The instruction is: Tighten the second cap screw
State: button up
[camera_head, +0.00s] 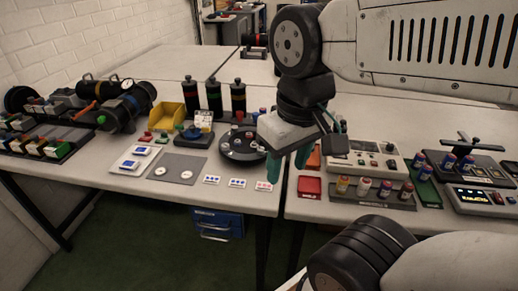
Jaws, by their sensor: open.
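My gripper (286,168) hangs in front of and to the right of a round black plate, with its teal fingers pointing down. The fingers are apart and I see nothing between them. The round black plate (232,153) lies on the left table and carries several small red and white parts. The individual cap screws are too small to tell apart.
A yellow bin (168,115) stands left of the plate. A grey mat (178,168) and small cards (237,183) lie near the front edge. Right of my gripper are a red tray (309,188), a rack of small bottles (372,198) and a beige instrument box (362,158).

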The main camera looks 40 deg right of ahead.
dwell(0.4)
jog(key=n+t+h, duration=0.1)
jog(key=n+h, duration=0.3)
jog(key=n, duration=2)
send_near(260, 150)
jog(key=x, duration=0.8)
jog(key=shift+w+d, duration=0.15)
jog(key=shift+d, duration=0.15)
jog(key=shift+c, duration=0.4)
